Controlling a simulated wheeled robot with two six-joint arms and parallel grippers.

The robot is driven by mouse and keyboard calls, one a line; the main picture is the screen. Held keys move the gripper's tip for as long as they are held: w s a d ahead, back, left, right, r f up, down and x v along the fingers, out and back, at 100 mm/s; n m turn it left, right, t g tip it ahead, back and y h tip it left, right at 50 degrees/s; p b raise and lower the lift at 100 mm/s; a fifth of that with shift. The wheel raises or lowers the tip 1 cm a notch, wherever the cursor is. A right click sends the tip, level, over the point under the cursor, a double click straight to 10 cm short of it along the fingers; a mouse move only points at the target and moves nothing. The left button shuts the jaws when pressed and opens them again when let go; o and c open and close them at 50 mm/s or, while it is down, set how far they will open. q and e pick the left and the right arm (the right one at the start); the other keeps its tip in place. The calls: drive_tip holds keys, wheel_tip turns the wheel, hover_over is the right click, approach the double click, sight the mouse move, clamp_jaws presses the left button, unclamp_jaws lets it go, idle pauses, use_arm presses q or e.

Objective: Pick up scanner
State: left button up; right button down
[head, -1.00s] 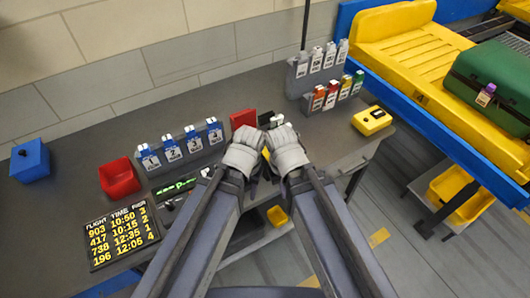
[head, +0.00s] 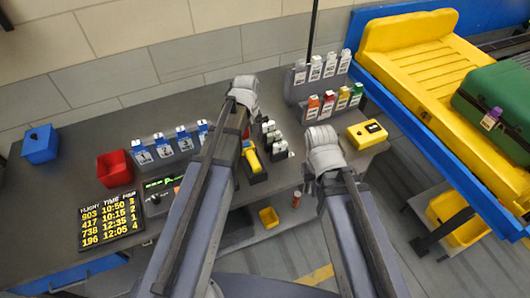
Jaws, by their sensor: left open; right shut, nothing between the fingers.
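What looks like the scanner (head: 251,157) is a yellow handheld thing in a dark cradle (head: 257,176) on the grey counter, just right of my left forearm. My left gripper (head: 243,84) is open over the back of the counter, beyond the scanner and apart from it. Its fingers are mostly hidden behind the wrist. My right gripper (head: 320,138) is shut and empty, right of the scanner near the counter's front edge. My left arm covers the counter to the left of the scanner.
Small white-topped items (head: 270,135) stand right behind the scanner. A red bin (head: 115,169), blue box (head: 41,145), flight board (head: 111,221), tag racks (head: 183,142) and yellow box (head: 367,134) stand on the counter (head: 60,200). A yellow conveyor tray (head: 405,65) lies right.

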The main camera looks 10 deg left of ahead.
sight(252, 157)
use_arm(q)
drive_tip(key=shift+a+f, duration=0.15)
drive_tip(key=shift+f+b, duration=0.3)
drive_tip(key=shift+b, duration=0.15)
wheel_tip(252, 157, down, 2)
drive_tip(key=shift+b, duration=0.95)
drive_tip(key=f+b, duration=0.2)
drive_tip(key=s+d+f+b, duration=0.1)
drive_tip(key=f+b, duration=0.1)
drive_tip(key=shift+w+f+b, duration=0.1)
drive_tip(key=shift+f+b, duration=0.45)
drive_tip(key=shift+b, duration=0.05)
drive_tip(key=shift+r, duration=0.1)
clamp_jaws()
